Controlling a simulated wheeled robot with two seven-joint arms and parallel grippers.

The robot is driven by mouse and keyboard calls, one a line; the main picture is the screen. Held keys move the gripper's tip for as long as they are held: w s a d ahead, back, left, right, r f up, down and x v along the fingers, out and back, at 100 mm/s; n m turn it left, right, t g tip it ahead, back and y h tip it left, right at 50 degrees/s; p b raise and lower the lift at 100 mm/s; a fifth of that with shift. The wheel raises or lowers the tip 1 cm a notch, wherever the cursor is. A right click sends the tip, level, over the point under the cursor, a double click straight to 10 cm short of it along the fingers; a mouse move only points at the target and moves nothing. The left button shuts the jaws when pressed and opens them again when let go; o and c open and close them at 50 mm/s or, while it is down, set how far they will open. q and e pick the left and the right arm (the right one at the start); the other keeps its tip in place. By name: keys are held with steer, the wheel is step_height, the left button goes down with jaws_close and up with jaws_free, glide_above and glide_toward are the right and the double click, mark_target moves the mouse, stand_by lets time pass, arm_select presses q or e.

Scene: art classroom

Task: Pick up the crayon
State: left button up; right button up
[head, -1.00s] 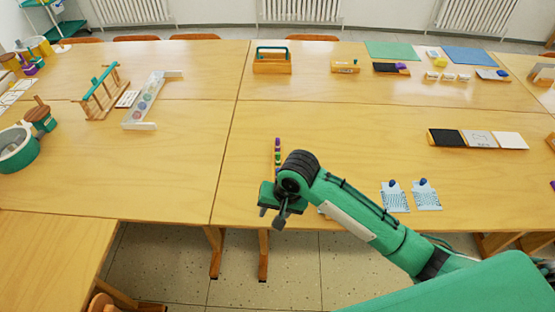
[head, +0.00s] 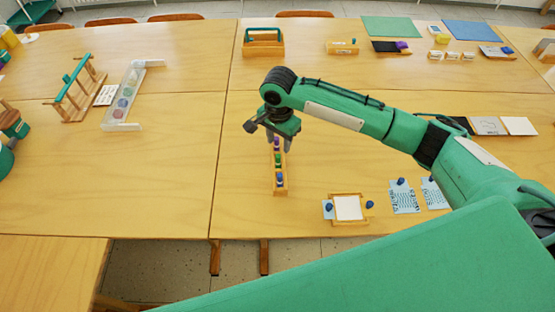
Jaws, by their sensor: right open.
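A narrow wooden tray (head: 280,192) lies lengthwise near the middle of the table and holds several small coloured pieces. They look like stubby crayons, but they are too small to tell for sure. A purple piece (head: 277,146) is at the far end, a green piece (head: 279,161) in the middle and a blue piece (head: 280,182) at the near end. My right gripper (head: 279,143) points down over the far end of the tray, open, with its fingers to either side of the purple piece in the picture. Its height above the piece is unclear. My left gripper is out of view.
A small wooden tray with a white sheet (head: 348,208) stands near the front edge, blue knobs beside it. Patterned blue cards (head: 404,199) lie to its right. A wooden caddy (head: 263,46) stands behind. A clear rack (head: 126,96) stands at left. The table left of the narrow tray is free.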

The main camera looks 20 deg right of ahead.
mark_target(278, 156)
steer(key=f, duration=0.3)
steer(key=shift+w+f, duration=0.1)
steer(key=shift+w, duration=0.1)
steer(key=shift+s+f, duration=0.1)
steer(key=shift+f, duration=0.8)
step_height(278, 156, down, 4)
steer(key=shift+r+p, duration=0.15)
steer(key=shift+p, duration=0.5)
steer(key=shift+f, duration=0.3)
steer(key=c, duration=0.8)
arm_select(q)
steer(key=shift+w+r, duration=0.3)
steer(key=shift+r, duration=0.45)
arm_select(e)
jaws_close()
